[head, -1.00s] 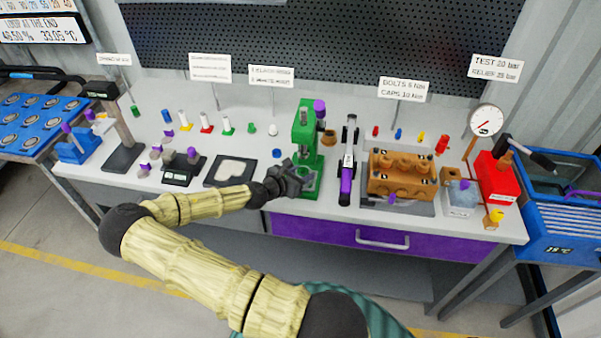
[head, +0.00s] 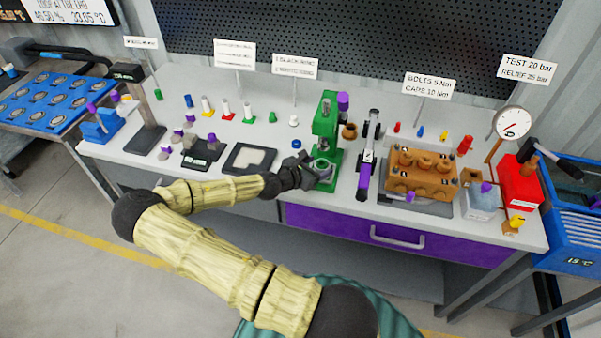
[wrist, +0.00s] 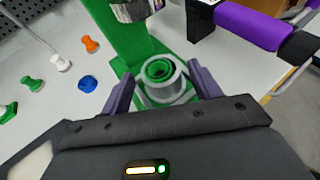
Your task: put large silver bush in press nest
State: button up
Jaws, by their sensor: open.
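The large silver bush (wrist: 161,80) stands upright at the base of the green press (head: 326,130), and its hollow top shows a green inside in the wrist view. It appears to sit in the press nest (wrist: 170,97), a pale ring on the green base; whether it is fully seated I cannot tell. In the head view the bush (head: 322,166) is small and partly covered by my gripper. My gripper (wrist: 165,88) is open, with one finger on each side of the bush and gaps visible. The press ram (wrist: 135,8) hangs above and behind it.
A purple-handled tool (head: 364,170) lies just right of the press. A brown pump block (head: 420,172) is farther right. A black-framed tray (head: 249,158) lies left. A blue ring (wrist: 87,83) and small coloured parts stand behind on the bench.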

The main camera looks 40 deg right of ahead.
jog(key=b+v, duration=0.1)
jog(key=v, duration=0.9)
jog(key=shift+a, duration=0.25)
jog(key=shift+s, duration=0.15)
jog(key=s+a+f+m+g+y, duration=0.3)
jog(key=s+a+f+m+y, duration=0.4)
jog(key=m, duration=0.3)
jog(key=s+a+r+m+t+y, duration=0.1)
jog(key=a+r+m+y, duration=0.2)
jog(key=a+r+m, duration=0.2)
jog(key=s+a+r+m+t+y, duration=0.2)
jog(key=a+r+m, duration=0.3)
jog(key=r, duration=0.7)
jog(key=shift+s+a+y, duration=0.3)
jog(key=shift+a+y, duration=0.1)
jog(key=shift+y, duration=0.2)
